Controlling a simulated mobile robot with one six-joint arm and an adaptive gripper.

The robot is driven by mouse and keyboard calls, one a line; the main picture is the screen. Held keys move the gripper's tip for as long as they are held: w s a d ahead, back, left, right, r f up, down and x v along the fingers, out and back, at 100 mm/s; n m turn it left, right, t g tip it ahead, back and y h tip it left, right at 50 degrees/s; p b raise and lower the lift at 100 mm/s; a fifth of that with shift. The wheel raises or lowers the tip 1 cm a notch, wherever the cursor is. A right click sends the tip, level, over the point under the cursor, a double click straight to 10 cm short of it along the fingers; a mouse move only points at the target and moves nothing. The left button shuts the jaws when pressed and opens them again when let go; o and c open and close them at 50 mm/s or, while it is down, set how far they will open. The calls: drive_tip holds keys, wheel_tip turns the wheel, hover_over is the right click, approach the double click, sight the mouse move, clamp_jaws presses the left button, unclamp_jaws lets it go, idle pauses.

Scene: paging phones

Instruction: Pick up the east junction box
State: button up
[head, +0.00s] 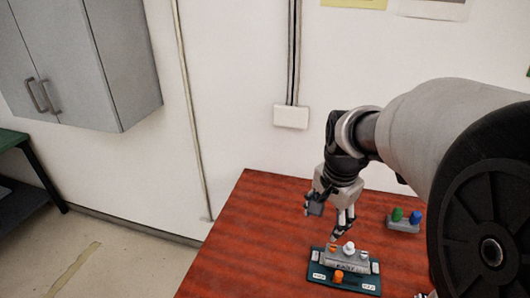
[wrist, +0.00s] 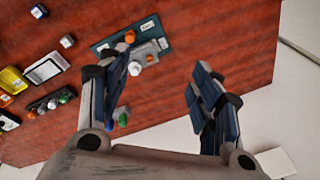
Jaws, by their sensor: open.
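A grey box (head: 347,262) with a small label, a white knob and orange knobs sits on a dark green plate (head: 318,271) near the front of the red table. The label looks like "EAST" but is too small to read surely. In the wrist view the grey box (wrist: 150,50) lies beyond my left-hand finger, which covers part of the plate (wrist: 153,28). My gripper (head: 328,220) is open and empty, pointing down above the table, behind the box and apart from it. The wrist view shows its two fingers spread (wrist: 165,78).
A grey block with green and blue knobs (head: 403,224) stands to the right on the table (head: 250,225). The wrist view also shows a yellow object (wrist: 12,80), a framed panel (wrist: 47,68) and small cubes (wrist: 67,41). The table's left side is clear in the head view.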

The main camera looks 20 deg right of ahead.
drive_tip(key=w+d+f+m+g+p, duration=0.1)
drive_tip(key=w+d+f+m, duration=0.2)
drive_tip(key=d+f+m, duration=0.3)
drive_tip(key=m+p, duration=0.1)
drive_tip(key=m, duration=0.3)
approach(351, 245)
drive_tip(key=shift+m+g+y, duration=0.3)
drive_tip(key=shift+g, duration=0.1)
drive_tip(key=f+b, duration=0.1)
drive_tip(key=f, duration=0.6)
drive_tip(key=f+b, duration=0.1)
drive_tip(key=f, duration=0.2)
drive_tip(key=shift+w+d+f+b, duration=0.3)
drive_tip(key=shift+w+d+f, duration=0.05)
drive_tip(key=shift+w+f, duration=0.05)
drive_tip(key=shift+f+b, duration=0.9)
drive_tip(key=shift+f, duration=2.1)
drive_tip(key=shift+c, duration=0.2)
drive_tip(key=shift+r, duration=0.1)
drive_tip(key=c, duration=0.9)
